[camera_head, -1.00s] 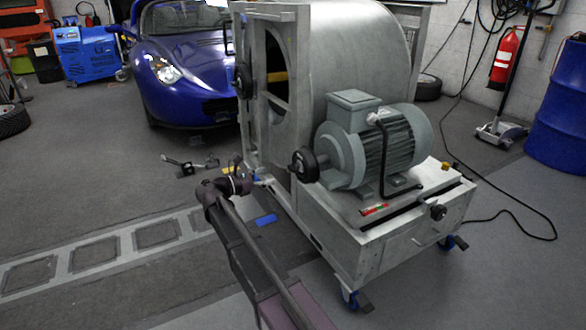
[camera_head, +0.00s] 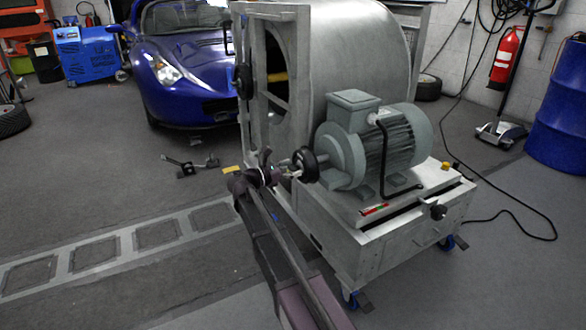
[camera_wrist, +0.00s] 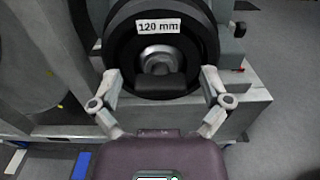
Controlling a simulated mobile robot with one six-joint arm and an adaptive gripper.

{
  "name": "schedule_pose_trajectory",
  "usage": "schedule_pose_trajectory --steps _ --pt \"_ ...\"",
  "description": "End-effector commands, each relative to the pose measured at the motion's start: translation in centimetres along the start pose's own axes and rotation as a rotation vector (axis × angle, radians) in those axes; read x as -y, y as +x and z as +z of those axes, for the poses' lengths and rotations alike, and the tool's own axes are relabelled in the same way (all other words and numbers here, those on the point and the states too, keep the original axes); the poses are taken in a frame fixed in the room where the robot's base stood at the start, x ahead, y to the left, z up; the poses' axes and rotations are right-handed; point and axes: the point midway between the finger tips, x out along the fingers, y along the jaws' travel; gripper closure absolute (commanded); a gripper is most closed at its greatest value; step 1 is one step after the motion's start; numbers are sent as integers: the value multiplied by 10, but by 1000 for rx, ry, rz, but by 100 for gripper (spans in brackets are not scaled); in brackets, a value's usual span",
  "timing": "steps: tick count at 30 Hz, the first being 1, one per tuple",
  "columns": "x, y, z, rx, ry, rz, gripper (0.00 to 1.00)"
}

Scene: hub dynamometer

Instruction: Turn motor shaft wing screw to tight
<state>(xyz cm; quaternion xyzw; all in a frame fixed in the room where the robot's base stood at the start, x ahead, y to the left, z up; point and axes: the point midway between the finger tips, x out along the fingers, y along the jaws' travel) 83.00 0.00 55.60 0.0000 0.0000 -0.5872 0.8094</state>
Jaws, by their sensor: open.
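The grey motor (camera_head: 375,148) sits on the metal cart. A black wheel (camera_head: 304,162) is on its shaft and faces my gripper (camera_head: 282,172). In the wrist view the black wheel (camera_wrist: 198,42) carries a "120 mm" label and has a silver hub (camera_wrist: 159,58) at its centre. A dark block (camera_wrist: 160,86) below the hub looks like the wing screw. My gripper (camera_wrist: 160,78) is open, with one finger on each side of this block, apart from it in the picture. The remaining depth to it is hard to tell. The screw is too small to make out in the head view.
The cart's metal frame and drum (camera_head: 365,45) stand close behind the wheel. A bent black handle (camera_head: 383,160) stands at the motor. A blue car (camera_head: 185,75) is behind, and a blue barrel (camera_head: 560,115) at right. The floor at left is mostly clear.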

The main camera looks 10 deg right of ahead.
Motion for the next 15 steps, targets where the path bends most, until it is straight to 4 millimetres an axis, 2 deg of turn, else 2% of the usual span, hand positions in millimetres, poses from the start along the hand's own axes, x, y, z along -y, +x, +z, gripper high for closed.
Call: schedule_pose_trajectory --steps 3,11,12,15 --pt "0 0 0 0 0 0 3" --pt "0 0 0 0 0 -1 80" --pt "0 0 0 0 0 -1 85" --pt "0 1 0 0 0 -1 85"
